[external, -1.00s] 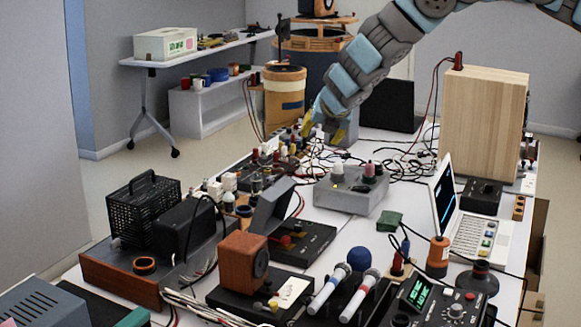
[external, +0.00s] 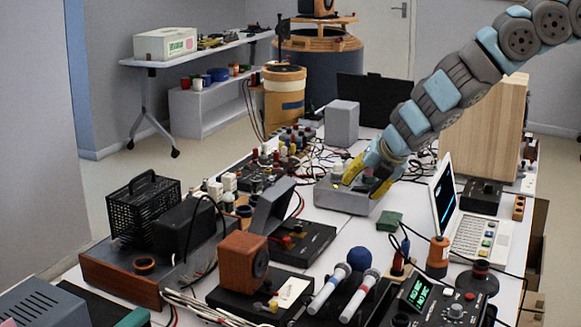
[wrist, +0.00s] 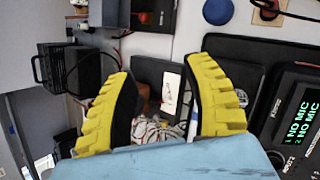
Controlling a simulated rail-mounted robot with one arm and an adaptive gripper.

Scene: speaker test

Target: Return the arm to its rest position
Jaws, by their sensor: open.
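My gripper (external: 367,179) hangs at the end of my grey and blue arm in the external view, in front of and over the grey box with knobs (external: 330,195). Its yellow fingers are apart with nothing between them. I cannot tell whether they touch the box. In the wrist view my gripper (wrist: 165,100) also shows its two yellow ridged fingers spread wide, with the table's cables and a small wooden block behind them. The arm reaches in from the upper right and hides part of the wooden cabinet (external: 500,130).
A laptop (external: 475,235) and an orange bottle (external: 437,258) stand on the right. Two microphones (external: 345,290) lie at the front, near a wooden speaker (external: 243,260). A grey block (external: 341,122) stands behind. Loose cables cross the crowded white table.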

